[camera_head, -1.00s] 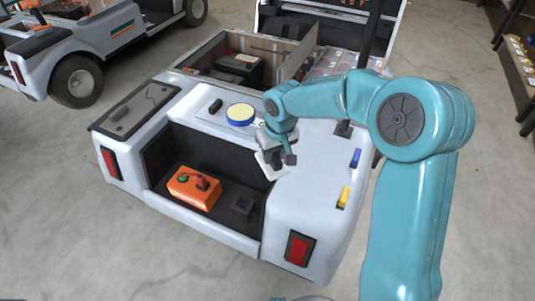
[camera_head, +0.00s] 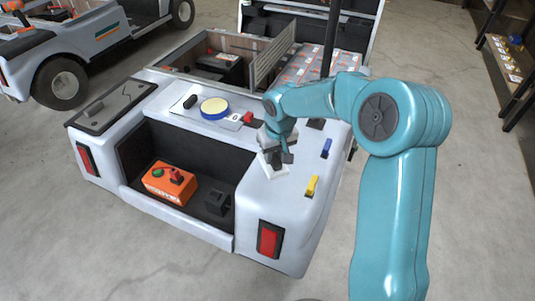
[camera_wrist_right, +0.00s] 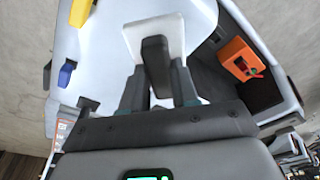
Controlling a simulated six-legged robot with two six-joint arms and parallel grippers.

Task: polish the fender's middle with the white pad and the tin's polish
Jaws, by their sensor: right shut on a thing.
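My right gripper (camera_head: 277,155) is shut on the white pad (camera_head: 270,168), a flat square with a dark grip block. It holds the pad at the fender (camera_head: 288,195), the pale grey rear body of the cart, right of the open bay. In the right wrist view the pad (camera_wrist_right: 152,38) shows between the fingers over the pale surface. I cannot tell whether the pad touches the surface. The round tin (camera_head: 214,107), with pale yellow polish and a blue rim, stands open on the cart's top, left of the gripper. My left gripper is not in view.
An orange box (camera_head: 168,184) with red and green knobs sits in the dark bay. Blue (camera_head: 326,148) and yellow (camera_head: 312,186) clips stand on the right side. A dark post (camera_head: 332,50) rises behind. Another cart (camera_head: 70,50) stands at the far left.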

